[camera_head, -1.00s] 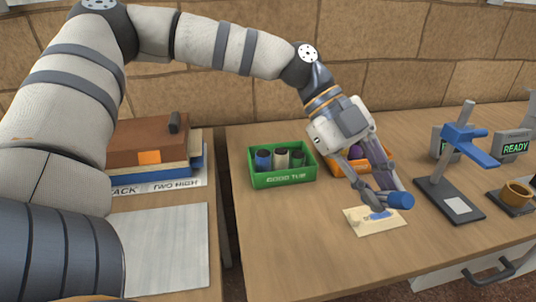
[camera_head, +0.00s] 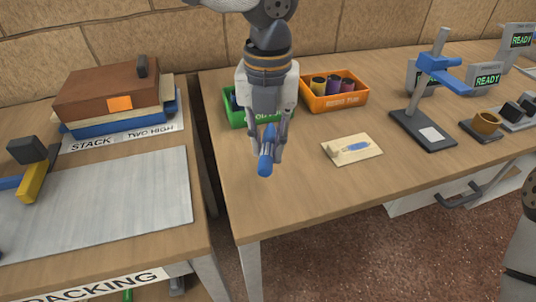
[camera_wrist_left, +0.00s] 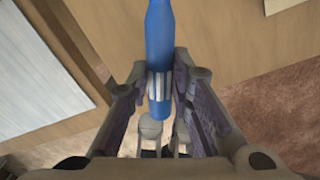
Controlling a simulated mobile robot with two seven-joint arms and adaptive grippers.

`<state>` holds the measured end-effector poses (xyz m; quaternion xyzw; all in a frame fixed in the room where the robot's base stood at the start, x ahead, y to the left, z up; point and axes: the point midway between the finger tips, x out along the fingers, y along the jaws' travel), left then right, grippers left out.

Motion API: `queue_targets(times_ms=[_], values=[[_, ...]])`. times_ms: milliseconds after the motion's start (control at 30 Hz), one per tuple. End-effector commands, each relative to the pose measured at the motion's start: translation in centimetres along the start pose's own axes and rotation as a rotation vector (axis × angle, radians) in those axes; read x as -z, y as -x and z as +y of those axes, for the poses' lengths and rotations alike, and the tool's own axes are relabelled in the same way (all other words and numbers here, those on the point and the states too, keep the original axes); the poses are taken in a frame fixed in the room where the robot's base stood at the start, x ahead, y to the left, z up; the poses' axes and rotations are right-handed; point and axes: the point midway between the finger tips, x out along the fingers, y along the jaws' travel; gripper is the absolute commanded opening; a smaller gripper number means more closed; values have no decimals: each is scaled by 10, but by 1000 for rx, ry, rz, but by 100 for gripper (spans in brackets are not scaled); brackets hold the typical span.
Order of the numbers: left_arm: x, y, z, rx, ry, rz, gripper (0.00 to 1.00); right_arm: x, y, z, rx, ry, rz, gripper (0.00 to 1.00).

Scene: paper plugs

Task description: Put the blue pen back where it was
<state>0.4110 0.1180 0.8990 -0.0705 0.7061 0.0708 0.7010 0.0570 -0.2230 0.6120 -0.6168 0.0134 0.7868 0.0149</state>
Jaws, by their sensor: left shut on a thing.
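My left gripper (camera_head: 267,150) is shut on the blue pen (camera_head: 265,163). It holds the pen above the left part of the right-hand table, in front of the green box (camera_head: 236,119). The left wrist view shows the pen (camera_wrist_left: 160,40) between the two fingers, with a pale banded part at the grip. A cream card (camera_head: 367,153) with a blue pen-like mark (camera_head: 357,146) lies on the table to the right of the gripper. The green box is partly hidden behind my gripper. My right gripper is not in view.
A gap separates this table from the left packing table, which holds stacked boxes (camera_head: 115,93).

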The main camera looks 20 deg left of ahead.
Motion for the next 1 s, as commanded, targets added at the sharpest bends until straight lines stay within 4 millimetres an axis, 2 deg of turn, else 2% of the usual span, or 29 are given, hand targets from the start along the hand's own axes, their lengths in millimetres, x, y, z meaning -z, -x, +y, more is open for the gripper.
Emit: queue_targets(times_ms=[33,267,433,800,833,867,900,1000], values=[[-9,-16,1,-1,3,8,1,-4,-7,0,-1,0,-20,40],[-28,-33,2,2,1,-1,1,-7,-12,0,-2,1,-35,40],[-31,-63,3,1,1,-1,1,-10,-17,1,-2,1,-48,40],[-32,-68,3,4,2,-7,1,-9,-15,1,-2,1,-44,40],[-32,-68,3,4,2,-7,27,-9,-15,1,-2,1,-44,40],[-32,-68,3,4,2,-7,33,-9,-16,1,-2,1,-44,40],[-32,-68,3,4,2,-7,40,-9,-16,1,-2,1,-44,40],[-32,-68,3,4,2,-7,40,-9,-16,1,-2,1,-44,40]])
